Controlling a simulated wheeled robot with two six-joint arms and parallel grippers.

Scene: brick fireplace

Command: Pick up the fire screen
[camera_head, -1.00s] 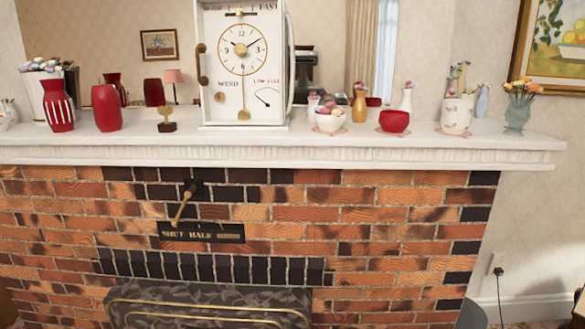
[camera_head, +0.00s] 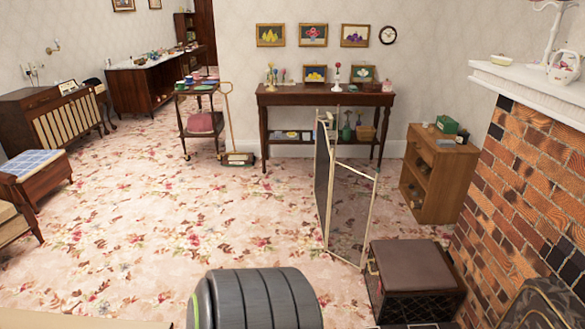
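The fire screen (camera_head: 349,208) stands upright on the floral carpet, right of the middle of the head view. It has dark see-through panels in thin pale gold frames, folded at an angle to each other. Its lower right end is close to a brown-topped dark box, and I cannot tell whether they touch. Neither of my grippers is in view. Nothing is seen holding the screen.
The brown-topped box (camera_head: 411,265) stands between the screen and the brick fireplace (camera_head: 525,170). A wooden cabinet (camera_head: 436,180) is behind it. A long side table (camera_head: 325,98) lines the back wall. Open carpet (camera_head: 150,230) lies left of the screen.

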